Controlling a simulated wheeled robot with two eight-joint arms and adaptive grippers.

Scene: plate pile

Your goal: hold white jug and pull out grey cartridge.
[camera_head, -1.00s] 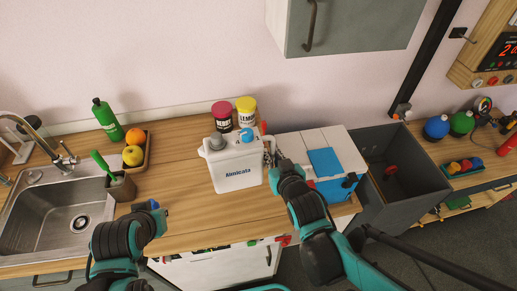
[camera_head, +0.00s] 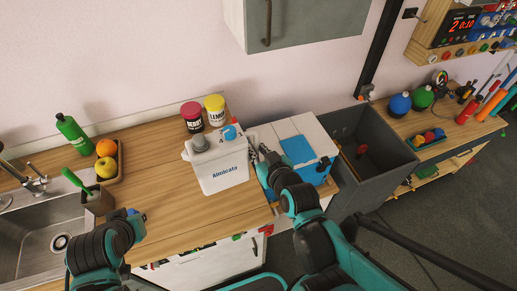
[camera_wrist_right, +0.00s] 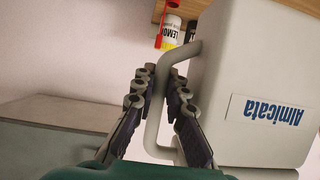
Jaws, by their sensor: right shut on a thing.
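The white jug (camera_head: 221,174), lettered "Almicata", stands on the wooden counter. A grey piece (camera_head: 200,142), apparently the grey cartridge, sits in its top at the left, with a blue cap (camera_head: 229,132) to its right. My right gripper (camera_head: 264,155) is at the jug's right side. In the right wrist view, the jug (camera_wrist_right: 265,80) fills the right, and my right gripper (camera_wrist_right: 158,85) is shut on its handle (camera_wrist_right: 155,125), one finger on each side. My left gripper (camera_head: 134,217) hangs over the counter, left of and in front of the jug, apart from it; its jaws are too small to read.
A red-pink jar (camera_head: 192,117) and a yellow-lidded jar (camera_head: 215,110) stand close behind the jug. A white box with a blue panel (camera_head: 298,150) stands to its right. A fruit tray (camera_head: 120,165), a green bottle (camera_head: 73,134) and the sink (camera_head: 30,240) are left. Counter in front is clear.

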